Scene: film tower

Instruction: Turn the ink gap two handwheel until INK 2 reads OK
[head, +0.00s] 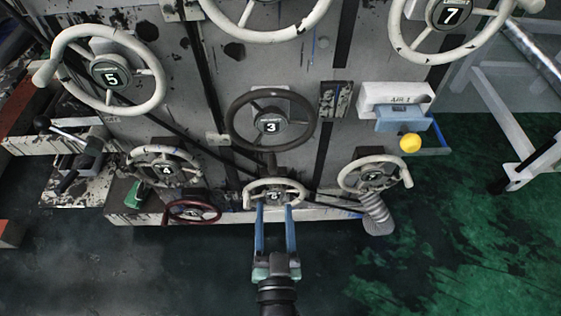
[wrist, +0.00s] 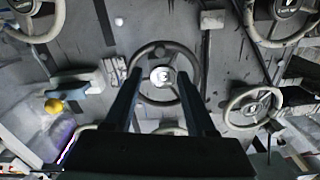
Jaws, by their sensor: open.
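A small cream handwheel (head: 275,182) sits low in the middle of the grey machine face; its hub number is too small to read surely, so I cannot confirm it is ink gap two. My gripper (head: 273,207) is open, its two blue fingers pointing at this wheel's lower rim. The fingertips overlap the wheel in the head view; I cannot tell if they touch. In the wrist view the fingers (wrist: 160,74) stand apart, and part of the small wheel (wrist: 170,127) shows low between them. No INK 2 reading is visible.
Above is the dark handwheel 3 (head: 236,118). Wheel 4 (head: 147,150) and a dark red wheel (head: 192,220) are left; another cream wheel (head: 352,165) is right. A yellow knob (head: 410,143) juts out upper right. The green floor (head: 440,260) is clear at lower right.

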